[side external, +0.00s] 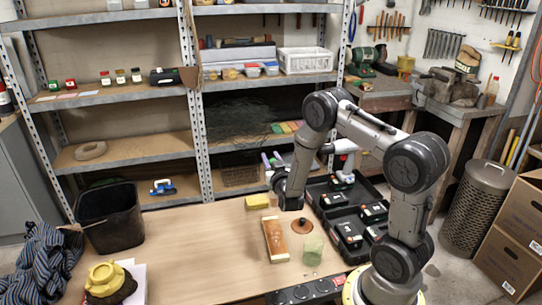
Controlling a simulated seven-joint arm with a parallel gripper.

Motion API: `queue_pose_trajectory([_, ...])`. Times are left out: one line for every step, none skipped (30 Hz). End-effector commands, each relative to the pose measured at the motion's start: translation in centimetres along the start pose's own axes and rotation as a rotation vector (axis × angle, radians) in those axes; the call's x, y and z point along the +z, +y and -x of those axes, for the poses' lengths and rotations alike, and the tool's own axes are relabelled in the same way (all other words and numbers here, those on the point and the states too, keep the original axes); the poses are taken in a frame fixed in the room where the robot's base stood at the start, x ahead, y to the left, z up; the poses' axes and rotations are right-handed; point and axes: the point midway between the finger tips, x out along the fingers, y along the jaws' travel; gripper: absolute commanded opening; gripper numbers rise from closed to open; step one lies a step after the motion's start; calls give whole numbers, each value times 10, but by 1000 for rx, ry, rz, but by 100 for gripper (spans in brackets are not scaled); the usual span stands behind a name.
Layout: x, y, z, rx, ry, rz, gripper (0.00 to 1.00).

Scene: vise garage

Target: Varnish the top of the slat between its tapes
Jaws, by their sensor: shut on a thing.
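The slat (275,240) is a narrow orange-brown wooden piece lying on the light wooden table. It has pale bands at its ends, which look like the tapes, and small pale spots on its top. My gripper (291,205) points down above the table, just beyond and right of the slat's far end. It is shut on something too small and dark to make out. A round copper-brown dish or lid (302,227) with a dark middle lies right of the slat. A pale green block-like thing (313,250) stands in front of it. No brush can be made out.
A yellow sponge-like block (257,201) lies at the table's back edge. A black case with tools (347,205) is at the right. A black bin (110,217), a yellow object (107,278) and striped cloth (42,265) are left. The table's left-centre is clear.

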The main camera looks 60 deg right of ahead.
Motion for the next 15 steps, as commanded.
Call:
queue_pose_trajectory([5,0,0,0,-1,1,0])
queue_pose_trajectory([8,0,0,0,0,1,0])
queue_pose_trajectory([12,0,0,0,0,1,0])
queue_pose_trajectory([14,0,0,0,0,1,0])
queue_pose_trajectory([17,0,0,0,-1,1,0])
queue_pose_trajectory([21,0,0,0,-1,2,0])
queue_pose_trajectory([24,0,0,0,-1,1,0])
queue_pose_trajectory([26,-1,0,0,0,1,0])
queue_pose_trajectory([30,-1,0,0,0,0,0])
queue_pose_trajectory([32,-1,0,-1,-1,0,0])
queue_pose_trajectory([35,-1,0,0,-1,1,0])
queue_pose_trajectory([38,-1,0,0,0,1,0])
queue_pose_trajectory([41,-1,0,0,0,1,0])
queue_pose_trajectory([44,-1,0,0,0,1,0])
queue_pose_trajectory([47,-1,0,0,0,1,0])
